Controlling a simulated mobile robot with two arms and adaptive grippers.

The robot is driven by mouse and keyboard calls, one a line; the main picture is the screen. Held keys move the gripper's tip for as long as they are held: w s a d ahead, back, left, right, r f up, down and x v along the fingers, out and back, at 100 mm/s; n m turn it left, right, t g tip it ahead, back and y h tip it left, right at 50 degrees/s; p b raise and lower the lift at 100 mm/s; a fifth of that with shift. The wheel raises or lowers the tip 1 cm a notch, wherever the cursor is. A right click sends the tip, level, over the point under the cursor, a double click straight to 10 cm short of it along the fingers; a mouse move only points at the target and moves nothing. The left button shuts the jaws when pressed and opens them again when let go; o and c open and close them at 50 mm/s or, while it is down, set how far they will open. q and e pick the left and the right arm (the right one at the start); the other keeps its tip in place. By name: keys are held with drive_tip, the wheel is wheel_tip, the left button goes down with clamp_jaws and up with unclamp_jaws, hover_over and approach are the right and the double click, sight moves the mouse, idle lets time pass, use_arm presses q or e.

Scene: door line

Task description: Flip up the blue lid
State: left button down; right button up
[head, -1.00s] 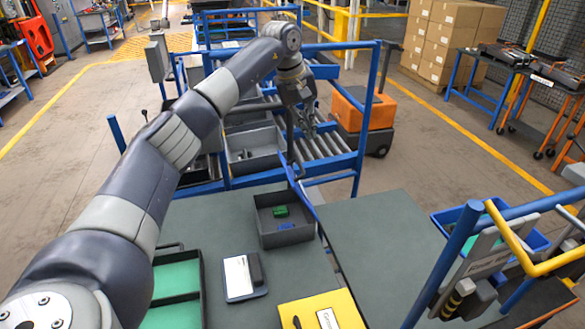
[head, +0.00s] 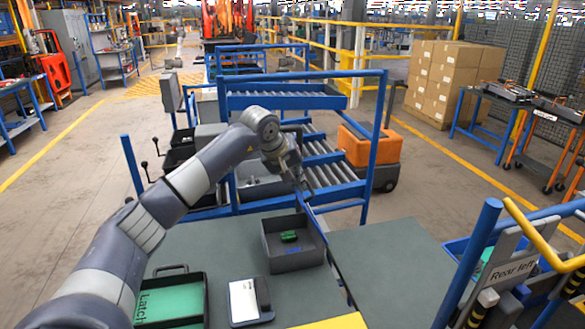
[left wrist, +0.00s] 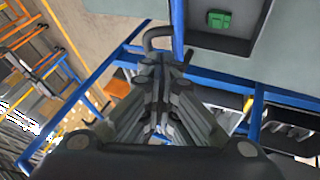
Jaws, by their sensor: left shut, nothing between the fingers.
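A grey open bin (head: 293,262) stands on the bench with a small green block (head: 289,236) inside. A thin blue panel (head: 313,221), which looks like the blue lid, runs along the bin's right side; I see it nearly edge-on. It also shows as a blue strip (left wrist: 178,28) beside the bin in the left wrist view. My left gripper (head: 299,187) is shut and empty at the panel's far end, beyond the bin. In the left wrist view its fingertips (left wrist: 160,62) are close to a grey curved bar (left wrist: 158,34); contact cannot be told. My right gripper is out of view.
A blue-framed roller conveyor (head: 325,172) stands just behind the bench. A green-lined tray (head: 172,305), a white-and-dark device (head: 243,303) and a yellow case (head: 335,322) lie in front. The bench right of the bin (head: 390,265) is clear.

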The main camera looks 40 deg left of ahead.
sight(309, 187)
use_arm(q)
drive_tip(key=shift+p+x, duration=0.3)
drive_tip(key=shift+x, duration=1.2)
drive_tip(key=shift+d, duration=0.1)
drive_tip(key=shift+w+d+r+p, duration=0.35)
drive_tip(key=shift+w+r+p, duration=0.1)
drive_tip(key=shift+p, duration=0.5)
drive_tip(key=shift+w+d+r+g+y+p, duration=0.1)
drive_tip(key=shift+w+d+g+y+p, duration=0.1)
drive_tip(key=shift+w+g+y+p, duration=0.15)
drive_tip(key=shift+w+d, duration=0.7)
drive_tip(key=shift+d, duration=0.05)
